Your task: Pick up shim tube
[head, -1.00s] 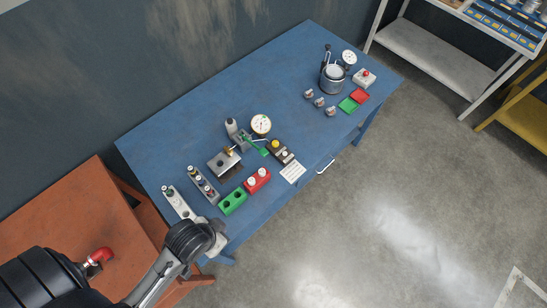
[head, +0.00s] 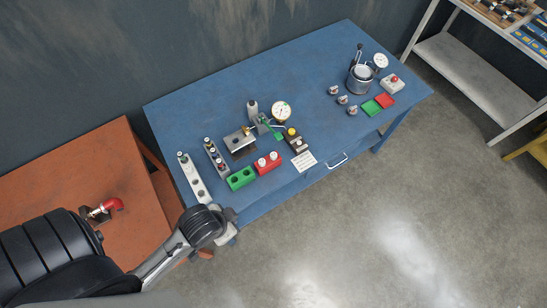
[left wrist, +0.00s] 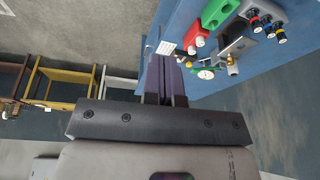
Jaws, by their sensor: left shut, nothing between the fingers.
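Several small tubes with dark tops and coloured bands stand in a grey rack (head: 217,160) near the left end of the blue table; I cannot tell which is the shim tube. A white rack (head: 195,181) beside it holds another at its far end. In the left wrist view, banded tubes (left wrist: 268,29) show at the top right. My left gripper (left wrist: 166,82) is shut and empty, apart from the tubes, over the table's edge. In the head view the left arm reaches the table's front left corner, its fingertips not clear. My right gripper is not in view.
A green block (head: 241,179) with holes and a red block (head: 268,163) with white pieces sit beside the racks. A dial gauge (head: 281,112) and fixture stand behind. The blue table (head: 310,75) has clear space in its middle. An orange table (head: 85,165) stands left.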

